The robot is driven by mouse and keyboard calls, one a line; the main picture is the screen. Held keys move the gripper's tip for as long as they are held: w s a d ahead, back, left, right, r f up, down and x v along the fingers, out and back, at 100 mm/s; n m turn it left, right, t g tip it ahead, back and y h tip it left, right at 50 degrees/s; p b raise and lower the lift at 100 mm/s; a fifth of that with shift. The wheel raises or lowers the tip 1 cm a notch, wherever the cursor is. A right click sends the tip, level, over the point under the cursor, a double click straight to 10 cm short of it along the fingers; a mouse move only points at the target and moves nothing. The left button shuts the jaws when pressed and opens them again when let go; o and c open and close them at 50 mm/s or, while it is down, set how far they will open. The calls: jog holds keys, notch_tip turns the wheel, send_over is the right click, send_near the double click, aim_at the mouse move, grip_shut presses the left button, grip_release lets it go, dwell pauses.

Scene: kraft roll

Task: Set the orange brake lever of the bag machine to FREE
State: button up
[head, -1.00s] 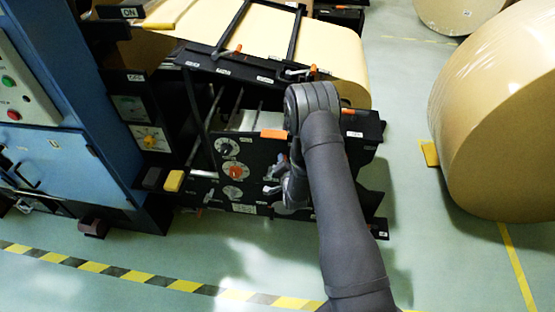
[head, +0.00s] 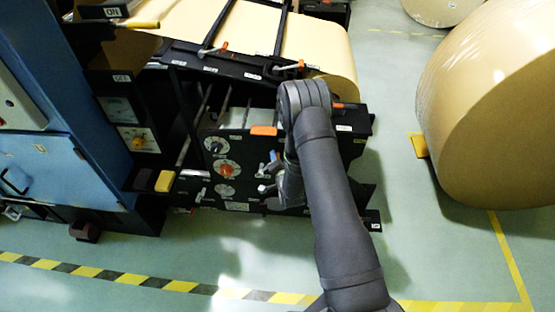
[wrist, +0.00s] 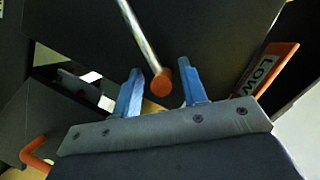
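In the wrist view, a silver rod with a round orange knob (wrist: 161,82) comes down from the top and ends between my fingers; I take it for the brake lever, but no FREE label is readable. My gripper (wrist: 160,72) is open, its two blue fingers on either side of the knob with gaps visible. In the head view, my gripper (head: 268,177) is in front of the black side panel of the bag machine (head: 240,150). The lever cannot be made out there, as my arm covers part of the panel.
The panel carries dials, one with an orange knob (head: 226,170). A large kraft roll (head: 490,110) stands at right. Floor in front is clear.

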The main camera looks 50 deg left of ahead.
jog(key=v, duration=1.7)
jog(key=shift+d, duration=0.2)
jog(key=x, duration=1.7)
jog(key=shift+a, duration=0.25)
jog(key=shift+r, duration=0.1)
jog(key=v, duration=1.7)
jog(key=shift+d, duration=0.25)
